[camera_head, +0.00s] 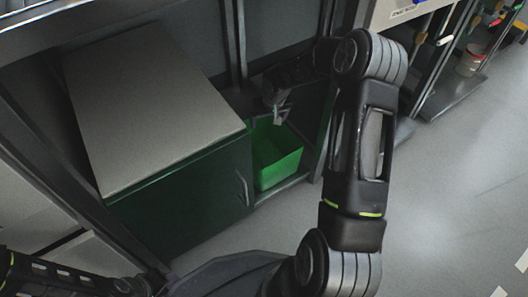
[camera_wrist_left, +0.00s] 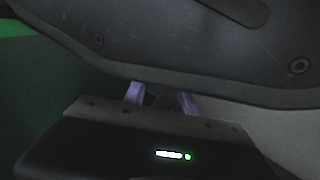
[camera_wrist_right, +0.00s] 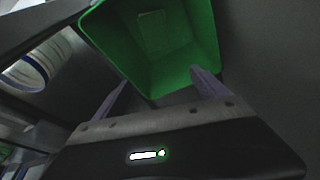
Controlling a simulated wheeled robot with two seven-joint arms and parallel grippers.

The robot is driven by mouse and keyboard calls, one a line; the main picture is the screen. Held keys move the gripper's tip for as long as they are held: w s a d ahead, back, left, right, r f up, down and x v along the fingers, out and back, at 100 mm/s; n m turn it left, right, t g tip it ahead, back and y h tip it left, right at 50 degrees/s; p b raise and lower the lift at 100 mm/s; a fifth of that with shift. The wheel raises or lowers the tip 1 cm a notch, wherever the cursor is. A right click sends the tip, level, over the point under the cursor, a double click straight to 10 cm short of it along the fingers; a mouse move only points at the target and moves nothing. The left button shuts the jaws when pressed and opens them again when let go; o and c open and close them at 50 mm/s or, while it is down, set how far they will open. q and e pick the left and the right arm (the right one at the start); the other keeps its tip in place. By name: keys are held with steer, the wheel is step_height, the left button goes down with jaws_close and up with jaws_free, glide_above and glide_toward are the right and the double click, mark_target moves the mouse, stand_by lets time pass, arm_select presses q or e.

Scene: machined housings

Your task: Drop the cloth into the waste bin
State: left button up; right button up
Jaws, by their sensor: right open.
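The green waste bin (camera_head: 277,158) stands on a low shelf, right of the dark green cabinet. My right gripper (camera_head: 279,117) is above the bin's back part. In the right wrist view, the open bin (camera_wrist_right: 190,70) lies beyond the spread fingers (camera_wrist_right: 161,90), with nothing between them. A faint square patch shows inside the bin; I cannot tell whether it is cloth. I see no cloth for certain elsewhere. In the left wrist view, my left gripper (camera_wrist_left: 160,98) has its two fingers a little apart, with the tips hidden behind a dark panel.
The cabinet (camera_head: 190,190) with a bare grey top (camera_head: 145,105) stands left of the bin. Dark rack posts flank the bin. A white container with a blue band (camera_wrist_right: 27,72) shows in the right wrist view. A bucket (camera_head: 470,60) stands far right. Floor at right is clear.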

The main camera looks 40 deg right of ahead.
steer(key=p+v, duration=0.3)
steer(key=v, duration=0.4)
steer(key=shift+s+r, duration=0.2)
steer(key=shift+r, duration=0.15)
stand_by(0.8)
